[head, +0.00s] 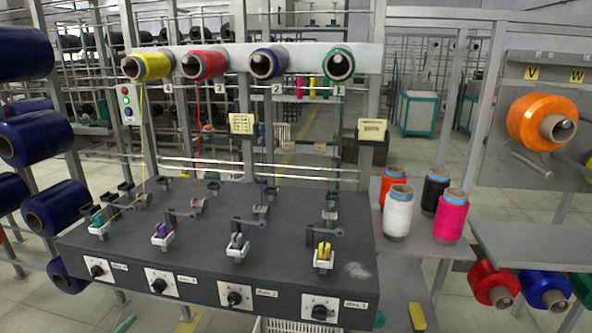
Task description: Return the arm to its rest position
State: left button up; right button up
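Neither of my arms nor my grippers shows in the head view. The dark winding machine (190,250) fills the lower middle. Along its front are winding stations with small bobbins, among them a teal one (98,220), a purple one (161,231) and a yellow one (324,249). Knobs such as this one (234,298) sit on the front face. Above hang a yellow spool (152,66), a red spool (207,64), a blue spool (266,63) and a green spool (338,64). Threads run down from the yellow and red spools.
On the grey table at right stand a white cone (398,215), a pink cone (451,218), a black cone (434,190) and an orange-red cone (393,184). A rack of dark blue spools (38,137) is at left. A large orange spool (540,121) hangs at right.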

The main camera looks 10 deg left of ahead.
pick_arm(q)
jog(key=s+d+f+n+g+p, duration=0.2)
jog(key=s+d, duration=0.4)
jog(key=s, duration=0.6)
jog(key=s+d+f+n+g+p, duration=0.3)
jog(key=s+d, duration=0.3)
jog(key=s, duration=0.6)
jog(key=s+d+f+n+g+p, duration=0.3)
jog(key=s+d, duration=0.4)
jog(key=s, duration=0.5)
jog(key=shift+s+n+h+p, duration=0.25)
jog(key=shift+n+h+p, duration=0.15)
jog(key=shift+n+p, duration=0.45)
pick_arm(e)
jog(key=w+r+t, duration=0.2)
jog(key=w+r, duration=0.3)
jog(key=r, duration=0.6)
jog(key=shift+w+d+r, duration=0.15)
jog(key=shift+w+d, duration=0.05)
jog(key=shift+d, duration=0.25)
pick_arm(q)
jog(key=shift+f, duration=0.1)
pick_arm(e)
jog(key=shift+w+a+r, duration=0.1)
jog(key=shift+a, duration=0.05)
pick_arm(q)
jog(key=shift+a+n, duration=0.15)
jog(key=shift+n, duration=0.1)
pick_arm(e)
jog(key=shift+w, duration=0.1)
